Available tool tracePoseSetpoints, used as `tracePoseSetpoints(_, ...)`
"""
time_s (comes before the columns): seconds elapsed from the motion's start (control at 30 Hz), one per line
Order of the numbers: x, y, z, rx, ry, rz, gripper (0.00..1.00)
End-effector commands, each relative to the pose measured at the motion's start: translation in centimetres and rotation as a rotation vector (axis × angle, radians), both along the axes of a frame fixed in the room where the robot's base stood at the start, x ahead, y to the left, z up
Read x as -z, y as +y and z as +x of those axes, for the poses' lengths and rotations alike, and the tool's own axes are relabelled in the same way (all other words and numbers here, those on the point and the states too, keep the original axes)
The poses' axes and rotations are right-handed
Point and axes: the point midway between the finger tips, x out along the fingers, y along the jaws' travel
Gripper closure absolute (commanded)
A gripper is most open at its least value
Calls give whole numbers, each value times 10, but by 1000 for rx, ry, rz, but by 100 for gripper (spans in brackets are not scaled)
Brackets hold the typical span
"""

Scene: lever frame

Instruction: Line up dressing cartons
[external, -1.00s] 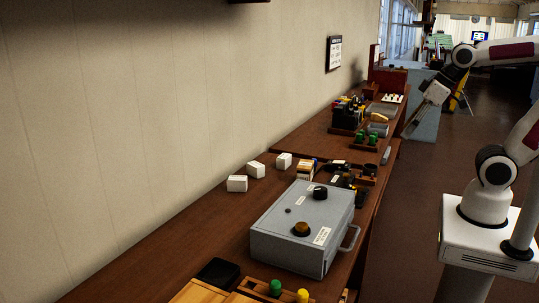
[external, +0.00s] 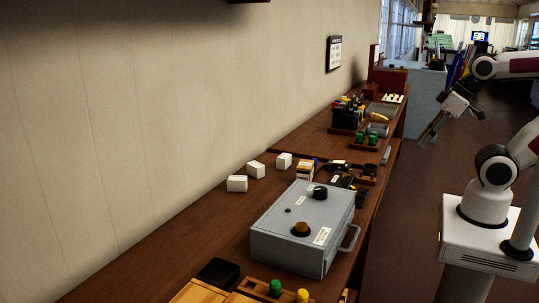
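Three small white cartons stand on the brown bench near the wall: a near one (external: 237,183), a middle one (external: 256,169) turned at an angle, and a far one (external: 284,160). They form a loose row running away along the wall, with gaps between them. An orange and white carton (external: 305,170) stands to the right of the far one. My gripper (external: 432,134) hangs over the floor to the right of the bench, well away from the cartons. It is too small and dark to tell whether its fingers are open or shut.
A grey metal box (external: 290,247) with knobs and a side handle stands in front of the cartons. Dark small items (external: 343,178) crowd the bench right of the cartons. Bench left of the grey box is clear.

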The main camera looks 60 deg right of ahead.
Motion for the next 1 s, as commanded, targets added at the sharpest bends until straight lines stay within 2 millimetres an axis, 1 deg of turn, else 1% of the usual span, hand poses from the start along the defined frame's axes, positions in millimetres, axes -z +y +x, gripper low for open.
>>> tracePoseSetpoints(0.03,0,0,2,-7,0,-5,86)
tracePoseSetpoints(0.1,-1,-1,6,-28,-2,-18,100)
tracePoseSetpoints(0.27,-4,-4,22,-114,-10,-73,100)
tracePoseSetpoints(0.37,-7,-6,37,-194,-17,-125,100)
tracePoseSetpoints(0.67,-11,-17,90,-467,-40,-311,100)
tracePoseSetpoints(1.0,-8,-29,150,-777,-52,-529,100)
